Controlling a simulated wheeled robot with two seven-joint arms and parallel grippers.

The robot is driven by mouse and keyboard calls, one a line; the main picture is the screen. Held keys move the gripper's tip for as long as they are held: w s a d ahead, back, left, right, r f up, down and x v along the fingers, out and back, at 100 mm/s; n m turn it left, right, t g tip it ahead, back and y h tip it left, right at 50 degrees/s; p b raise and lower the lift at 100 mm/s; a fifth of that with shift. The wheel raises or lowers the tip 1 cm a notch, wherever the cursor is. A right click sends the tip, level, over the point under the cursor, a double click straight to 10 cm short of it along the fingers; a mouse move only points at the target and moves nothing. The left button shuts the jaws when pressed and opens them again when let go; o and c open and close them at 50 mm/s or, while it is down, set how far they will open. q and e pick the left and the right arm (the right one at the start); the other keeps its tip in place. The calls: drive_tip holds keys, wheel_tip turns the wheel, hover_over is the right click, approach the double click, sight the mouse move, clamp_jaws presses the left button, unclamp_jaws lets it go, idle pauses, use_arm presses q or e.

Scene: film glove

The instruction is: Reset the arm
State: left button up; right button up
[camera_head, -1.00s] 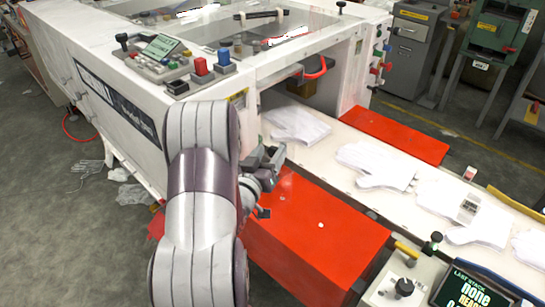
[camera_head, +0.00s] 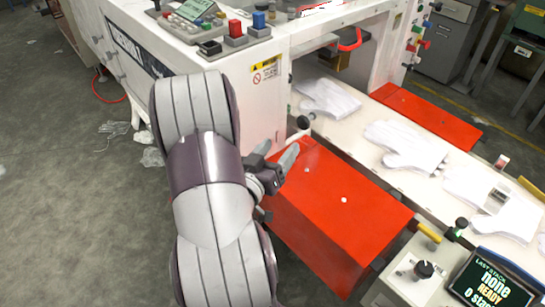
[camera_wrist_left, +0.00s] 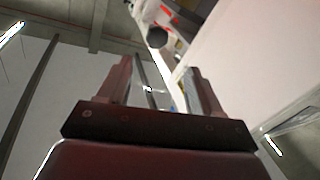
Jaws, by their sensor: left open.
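My left arm comes in from the lower left in the head view. Its left gripper (camera_head: 283,160) hangs beside the near end of the red panel, its fingers apart with nothing seen between them. In the left wrist view the two fingers (camera_wrist_left: 160,85) stand apart, with no held object between them. My right gripper is in neither view.
The red panel (camera_head: 335,200) lies before the white conveyor (camera_head: 365,125), which carries several flat white gloves (camera_head: 405,145). The white machine (camera_head: 270,90) stands behind. A control box with a screen (camera_head: 490,285) is at lower right. Grey floor (camera_head: 70,220) is open at left.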

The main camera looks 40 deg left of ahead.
use_arm(q)
drive_tip(key=shift+v, duration=1.25)
